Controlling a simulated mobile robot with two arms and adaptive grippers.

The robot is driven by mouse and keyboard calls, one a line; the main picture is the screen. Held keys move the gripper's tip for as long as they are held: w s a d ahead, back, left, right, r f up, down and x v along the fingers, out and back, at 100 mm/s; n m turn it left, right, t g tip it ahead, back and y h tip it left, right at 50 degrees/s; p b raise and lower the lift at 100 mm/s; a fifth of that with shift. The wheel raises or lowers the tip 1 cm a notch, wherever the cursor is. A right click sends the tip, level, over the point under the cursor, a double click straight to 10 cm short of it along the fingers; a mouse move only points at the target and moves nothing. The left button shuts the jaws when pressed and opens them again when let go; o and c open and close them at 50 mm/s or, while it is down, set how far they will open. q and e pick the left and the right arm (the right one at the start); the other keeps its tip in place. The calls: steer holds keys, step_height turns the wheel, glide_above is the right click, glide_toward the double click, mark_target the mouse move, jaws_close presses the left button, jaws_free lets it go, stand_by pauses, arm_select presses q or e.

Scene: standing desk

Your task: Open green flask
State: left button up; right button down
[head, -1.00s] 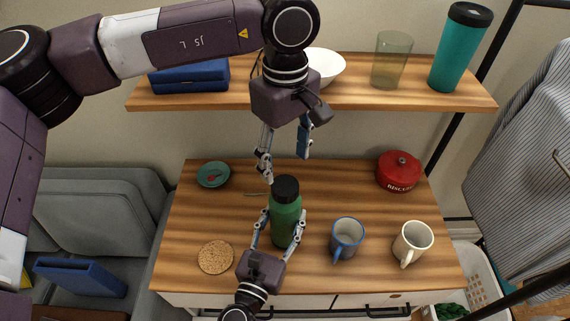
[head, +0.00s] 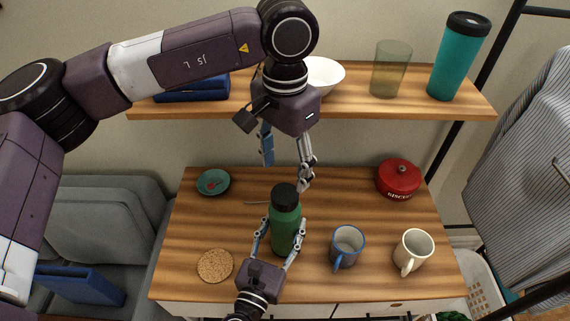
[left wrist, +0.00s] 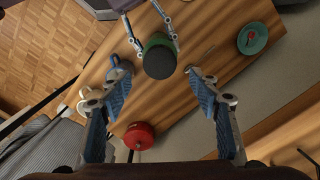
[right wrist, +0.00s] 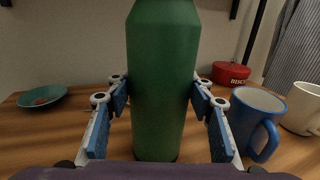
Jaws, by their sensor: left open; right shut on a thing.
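The green flask (head: 286,228) stands upright on the wooden desk with its black cap (head: 285,196) on. My right gripper (head: 282,232) is shut on the flask's body from the front; the right wrist view shows a finger on each side of the green body (right wrist: 162,85). My left gripper (head: 285,170) is open and empty, pointing down above and slightly behind the cap. In the left wrist view its spread fingers (left wrist: 160,90) have the black cap (left wrist: 160,62) beyond them, apart from both pads.
A blue mug (head: 346,246), a white mug (head: 413,251) and a red tin (head: 398,178) stand right of the flask. A cork coaster (head: 215,265) and a teal dish (head: 213,182) lie left. Above, a shelf (head: 350,105) holds a teal tumbler (head: 459,58), a glass (head: 390,68) and a bowl (head: 325,75).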

mark_target(285, 193)
arm_select(q)
steer(key=shift+f, duration=4)
steer(key=shift+c, duration=0.3)
